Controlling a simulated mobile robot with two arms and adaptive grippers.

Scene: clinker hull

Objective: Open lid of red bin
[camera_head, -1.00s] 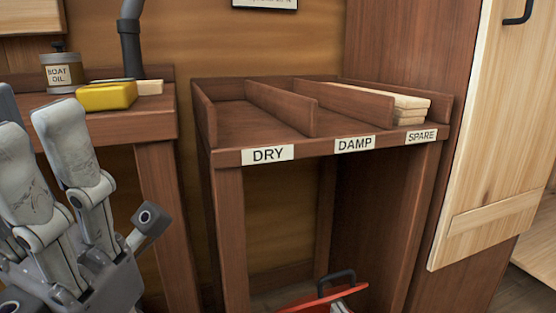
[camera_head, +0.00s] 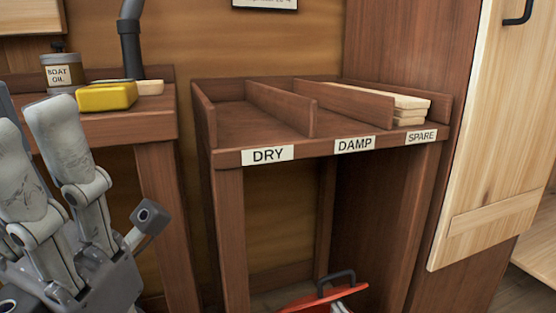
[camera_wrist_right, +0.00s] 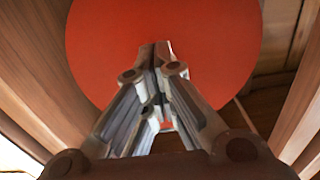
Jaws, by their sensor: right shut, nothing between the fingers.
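The red bin's lid (camera_head: 300,303), with a dark arched handle (camera_head: 336,279), shows at the bottom of the head view under the rack, tilted with its right side higher. The bin's body is out of view. A small grey part of my right gripper (camera_head: 340,307) shows just below the lid's raised edge. In the right wrist view my right gripper (camera_wrist_right: 161,45) is shut and empty, its fingertips against or very near a round red surface (camera_wrist_right: 215,50), apparently the lid's underside. My left gripper (camera_head: 28,115) is open and empty at the left of the head view.
A wooden rack (camera_head: 240,208) labelled DRY, DAMP and SPARE stands over the bin, its legs either side. A bench (camera_head: 130,126) at left holds a yellow block (camera_head: 106,97) and a boat oil tin (camera_head: 62,75). A pale wooden door (camera_head: 490,130) is at right.

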